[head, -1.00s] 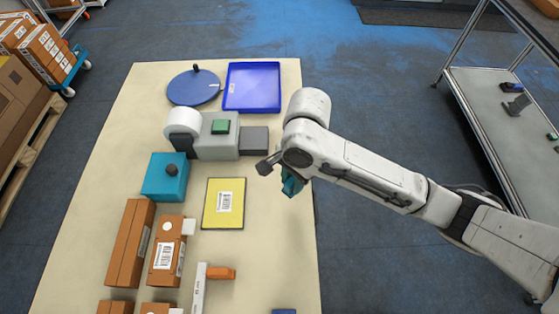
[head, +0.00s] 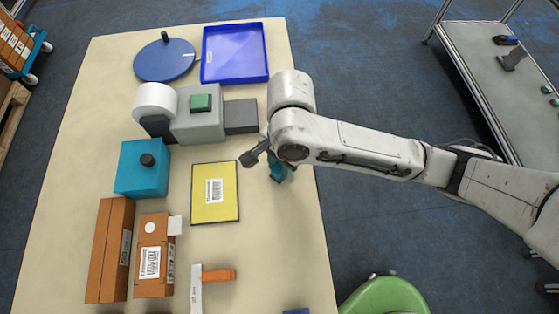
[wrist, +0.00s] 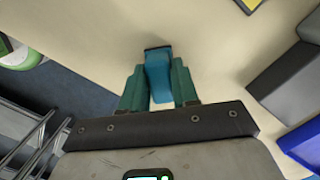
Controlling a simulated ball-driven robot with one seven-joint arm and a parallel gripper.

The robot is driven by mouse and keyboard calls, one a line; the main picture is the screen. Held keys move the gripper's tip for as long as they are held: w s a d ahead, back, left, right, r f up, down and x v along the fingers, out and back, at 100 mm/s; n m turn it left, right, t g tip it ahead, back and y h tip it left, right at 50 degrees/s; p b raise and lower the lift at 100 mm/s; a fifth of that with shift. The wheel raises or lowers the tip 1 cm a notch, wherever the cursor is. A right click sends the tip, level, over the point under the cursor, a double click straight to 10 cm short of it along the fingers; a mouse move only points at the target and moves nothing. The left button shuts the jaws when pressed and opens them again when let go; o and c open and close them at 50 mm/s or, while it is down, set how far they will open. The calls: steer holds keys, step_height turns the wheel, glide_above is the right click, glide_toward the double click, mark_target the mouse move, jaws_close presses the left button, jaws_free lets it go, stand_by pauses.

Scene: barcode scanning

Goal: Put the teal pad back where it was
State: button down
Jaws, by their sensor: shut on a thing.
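My gripper (wrist: 160,70) is shut on a blue-teal piece, which looks like the teal pad (wrist: 158,72), with a dark far end. The pad sits between the two green-teal fingers in the wrist view. In the head view my gripper and the pad (head: 278,171) are partly hidden under my wrist, over the table's right side, right of the yellow label sheet (head: 214,192). I cannot tell whether the pad touches the table. A teal box (head: 128,180) with a black knob stands farther left.
On the table (head: 262,275) are a grey block with a green button (head: 200,103), a dark grey block (head: 241,116), a blue tray (head: 235,68), a blue disc (head: 160,65) and brown cartons (head: 153,270). Bare tabletop lies around the yellow sheet. A green seat (head: 385,298) stands beyond the right edge.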

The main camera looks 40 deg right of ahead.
steer(key=shift+f, duration=0.15)
steer(key=c, duration=0.8)
jaws_free()
steer(key=shift+c, duration=0.2)
step_height(320, 180, up, 12)
steer(key=d+p, duration=0.1)
steer(key=p, duration=0.1)
steer(key=shift+w+d+r+p, duration=0.15)
steer(key=shift+d+r+p, duration=0.05)
steer(key=shift+p, duration=0.15)
